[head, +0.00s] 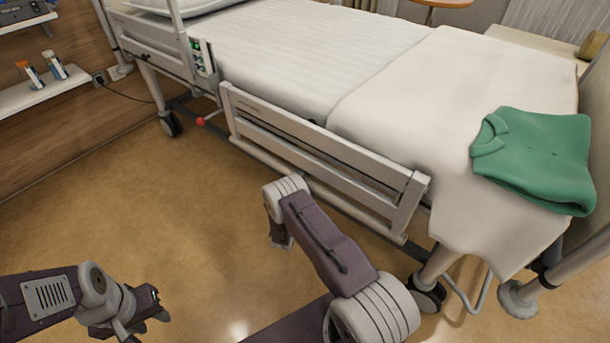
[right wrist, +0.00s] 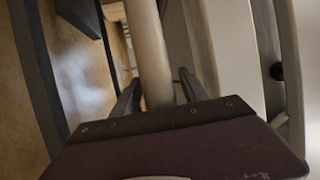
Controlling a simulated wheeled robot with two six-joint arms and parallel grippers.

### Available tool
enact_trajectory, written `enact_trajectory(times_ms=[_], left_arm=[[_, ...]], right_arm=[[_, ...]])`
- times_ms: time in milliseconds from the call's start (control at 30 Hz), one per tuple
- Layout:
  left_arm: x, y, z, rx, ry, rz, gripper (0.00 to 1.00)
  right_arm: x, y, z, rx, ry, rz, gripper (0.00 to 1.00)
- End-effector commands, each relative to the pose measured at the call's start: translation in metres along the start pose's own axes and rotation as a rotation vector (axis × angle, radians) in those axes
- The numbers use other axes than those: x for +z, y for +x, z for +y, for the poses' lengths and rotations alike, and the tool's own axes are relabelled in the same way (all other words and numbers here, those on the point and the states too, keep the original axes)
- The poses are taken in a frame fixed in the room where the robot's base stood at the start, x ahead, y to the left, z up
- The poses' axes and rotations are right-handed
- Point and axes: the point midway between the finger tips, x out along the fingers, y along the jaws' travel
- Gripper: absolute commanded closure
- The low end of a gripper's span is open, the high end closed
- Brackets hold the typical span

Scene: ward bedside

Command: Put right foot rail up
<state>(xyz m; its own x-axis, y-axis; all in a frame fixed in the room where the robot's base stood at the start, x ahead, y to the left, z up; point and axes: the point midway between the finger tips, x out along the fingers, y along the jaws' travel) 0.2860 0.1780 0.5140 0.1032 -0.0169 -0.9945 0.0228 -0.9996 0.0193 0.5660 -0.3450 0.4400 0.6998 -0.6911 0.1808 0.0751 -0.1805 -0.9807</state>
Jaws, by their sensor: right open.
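The right foot rail (head: 300,130) is the pale slatted rail on the bed's near side. Its top bar is about level with the mattress edge, and it sits lower than the head-end rail. My right arm reaches toward its lower side in the head view, where the right gripper is hidden behind my own arm. In the right wrist view my right gripper (right wrist: 158,98) is open, with a pale bar (right wrist: 150,45) running between its two dark fingers. I cannot tell whether they touch it. My left gripper (head: 145,312) is low at the left, away from the bed, its jaw gap unclear.
The head-end rail (head: 150,40) carries a control handset (head: 203,58). A red knob (head: 201,121) shows under the bed. A green shirt (head: 535,155) lies on the blanket (head: 440,120). Bed wheels (head: 428,296) stand on the floor. A wall shelf (head: 45,92) is at left. Floor at left is clear.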

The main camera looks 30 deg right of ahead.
Motion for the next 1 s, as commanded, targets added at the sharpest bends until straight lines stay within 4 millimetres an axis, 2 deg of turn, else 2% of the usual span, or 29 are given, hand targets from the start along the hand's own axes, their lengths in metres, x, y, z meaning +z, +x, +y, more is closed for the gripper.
enact_trajectory(times_ms=[200,233,400,433,1000], left_arm=[[0.0,-0.0001,0.0,0.0,0.0,0.0,0.64],[0.0,-0.0001,0.0,0.0,0.0,0.0,0.64],[0.0,-0.0001,0.0,0.0,0.0,0.0,0.64],[0.0,-0.0001,0.0,0.0,0.0,0.0,0.64],[0.0,0.0,0.0,0.0,0.0,0.0,0.64]], right_arm=[[0.0001,0.0015,-0.0007,0.0,0.0,-0.001,0.48],[0.0001,0.0014,-0.0007,0.0,0.0,-0.001,0.51],[0.0001,0.0012,-0.0005,0.001,0.0,-0.001,0.98],[0.0001,0.0011,-0.0005,0.001,0.0,-0.001,1.0],[0.0,0.0007,0.0,0.001,-0.001,-0.001,1.0]])
